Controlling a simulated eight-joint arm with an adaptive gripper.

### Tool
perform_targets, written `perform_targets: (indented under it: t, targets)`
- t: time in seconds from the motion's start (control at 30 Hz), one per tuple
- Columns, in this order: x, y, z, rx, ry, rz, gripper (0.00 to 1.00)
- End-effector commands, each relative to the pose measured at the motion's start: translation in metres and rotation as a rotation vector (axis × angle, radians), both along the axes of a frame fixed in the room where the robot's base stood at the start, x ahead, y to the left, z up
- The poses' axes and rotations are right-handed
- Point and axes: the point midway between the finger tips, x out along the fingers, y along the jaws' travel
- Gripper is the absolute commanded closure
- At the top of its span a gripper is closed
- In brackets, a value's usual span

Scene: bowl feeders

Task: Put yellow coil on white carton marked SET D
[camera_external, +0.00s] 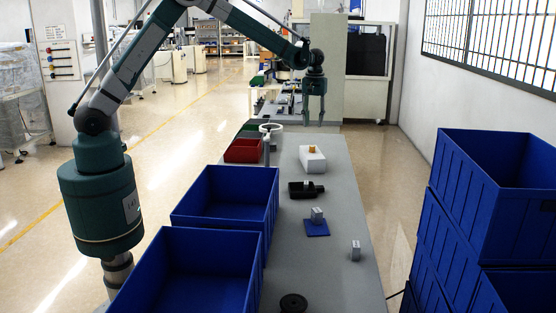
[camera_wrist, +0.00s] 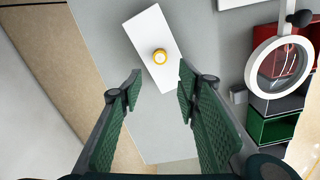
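The yellow coil (camera_external: 312,149) rests on top of a white carton (camera_external: 313,164) toward the far end of the grey table. In the wrist view the coil (camera_wrist: 159,57) lies near the middle of the carton's top face (camera_wrist: 143,27), inside its edges. No marking on the carton is legible. My gripper (camera_external: 314,124) points down above the far end of the table, higher than the coil and apart from it. In the wrist view its fingers (camera_wrist: 158,85) are spread wide with nothing between them.
Large blue bins (camera_external: 218,218) stand along the table's left side. A red bin (camera_external: 243,151) and a ring magnifier (camera_wrist: 283,62) are left of the carton in the outside view. A black holder (camera_external: 302,190), a blue pad (camera_external: 317,229), a grey block (camera_external: 355,251) and a black disc (camera_external: 293,303) are nearer.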

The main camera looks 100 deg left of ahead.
Motion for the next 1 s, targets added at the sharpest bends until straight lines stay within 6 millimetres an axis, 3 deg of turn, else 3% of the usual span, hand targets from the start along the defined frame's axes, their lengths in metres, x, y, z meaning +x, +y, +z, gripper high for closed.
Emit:
perform_targets:
  t: [0.67,0.87,1.0]
  targets:
    - [0.000,-0.001,0.001,0.001,-0.001,-0.002,0.67]
    - [-0.001,-0.014,0.014,0.007,-0.010,-0.026,0.67]
    - [-0.004,-0.034,0.033,0.016,-0.025,-0.064,0.67]
